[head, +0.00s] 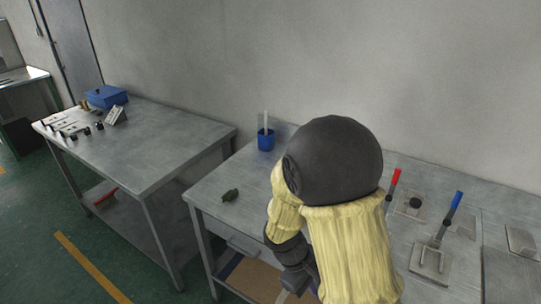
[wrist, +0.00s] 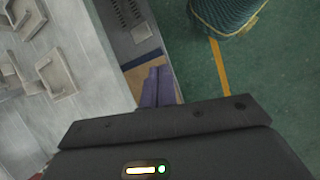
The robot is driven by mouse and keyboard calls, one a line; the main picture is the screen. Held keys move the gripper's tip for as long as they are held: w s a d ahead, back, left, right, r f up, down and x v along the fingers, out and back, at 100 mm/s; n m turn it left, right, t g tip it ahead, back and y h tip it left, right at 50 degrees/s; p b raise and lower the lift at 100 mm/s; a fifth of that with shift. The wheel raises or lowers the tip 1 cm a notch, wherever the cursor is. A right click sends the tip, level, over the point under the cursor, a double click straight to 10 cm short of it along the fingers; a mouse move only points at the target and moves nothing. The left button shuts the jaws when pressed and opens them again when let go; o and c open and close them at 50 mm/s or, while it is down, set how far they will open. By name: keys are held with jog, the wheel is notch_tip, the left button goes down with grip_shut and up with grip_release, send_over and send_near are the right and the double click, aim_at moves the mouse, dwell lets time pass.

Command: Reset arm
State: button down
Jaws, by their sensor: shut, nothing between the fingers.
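My gripper (wrist: 157,82) shows in the wrist view as two dark fingers pressed together, shut and empty. It points down past the edge of a grey metal table, with a tan shelf and green floor beyond. In the head view, my arm in its yellow sleeve is folded over the front of the right worktable (head: 215,190). Its dark wrist end hangs at the table's front edge, and the fingertips cannot be made out there.
A blue cup (head: 265,140) with a white stick and a small green object (head: 230,196) stand left of my arm.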

jog(key=s+d+r+m+t+y+p, duration=0.1)
jog(key=d+r+m+t+y, duration=0.1)
jog(key=r+m, duration=0.2)
jog(key=s+d+r+m+t+y+p, duration=0.1)
jog(key=d+r+m+y+p, duration=0.1)
jog(key=r+m, duration=0.3)
notch_tip(320, 180, up, 3)
jog(key=shift+d+r+t+y, duration=0.15)
jog(key=shift+d+t+y, duration=0.2)
jog(key=shift+t+y, duration=0.05)
dwell(0.4)
